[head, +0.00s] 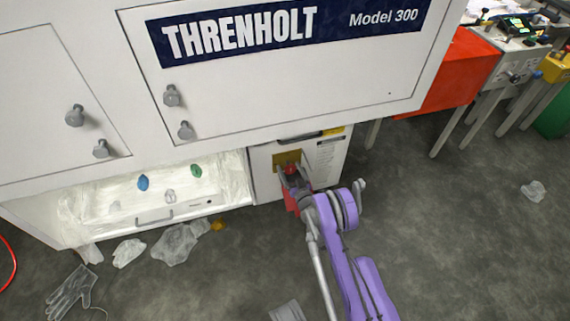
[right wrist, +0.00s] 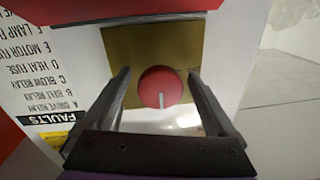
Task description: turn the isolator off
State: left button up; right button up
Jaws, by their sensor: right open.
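The isolator is a round red knob (right wrist: 161,87) with a pale pointer line, on a brass-coloured plate (right wrist: 128,50). In the right wrist view the line points toward the bottom of the picture. In the head view the knob (head: 291,169) shows small on the white lower panel, partly hidden by my gripper. My right gripper (right wrist: 160,88) is open, with one finger on each side of the knob. I cannot tell whether the fingers touch it. It also shows in the head view (head: 292,178). My left gripper is not in view.
The white machine (head: 290,75) overhangs the panel. A printed fault list (right wrist: 42,75) is beside the plate. A film-covered bay (head: 150,190) is to the left. Clear film scraps (head: 175,245) and a clear glove (head: 70,292) lie on the floor. Floor to the right is mostly clear.

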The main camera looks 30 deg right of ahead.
jog(key=shift+w, duration=0.1)
jog(key=shift+c, duration=0.3)
jog(key=c, duration=1.3)
